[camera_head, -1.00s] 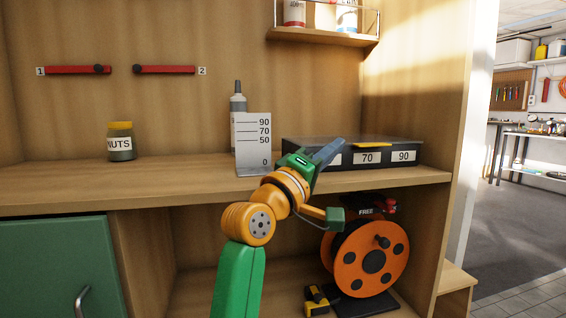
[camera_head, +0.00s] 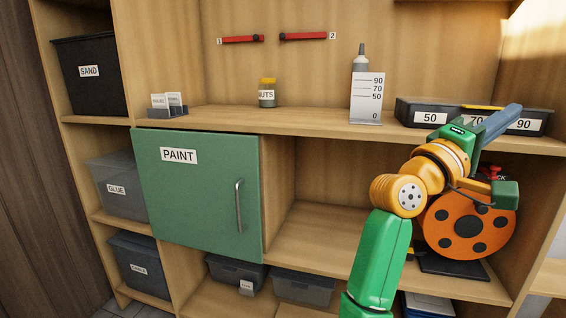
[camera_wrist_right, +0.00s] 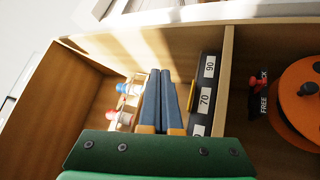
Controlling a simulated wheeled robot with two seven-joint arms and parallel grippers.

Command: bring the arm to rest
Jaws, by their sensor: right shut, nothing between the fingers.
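My right arm rises from the bottom of the head view, green and orange. My right gripper (camera_head: 513,111) has its blue-grey fingers together, with nothing between them. The fingers point up and right, in front of the dark box (camera_head: 409,113) labelled 50, 70 and 90 on the worktop. They hide part of its front; I cannot tell how close they are. In the wrist view the shut fingers (camera_wrist_right: 161,75) are side by side, left of the labelled box (camera_wrist_right: 210,55). My left gripper is not in view.
A gauge plate (camera_head: 367,96) and a nuts jar (camera_head: 267,93) stand on the worktop, with clear wood between them. An orange reel (camera_head: 467,235) sits below, behind my arm. The green PAINT door (camera_head: 200,195) is at left, with labelled bins (camera_head: 90,75) beyond.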

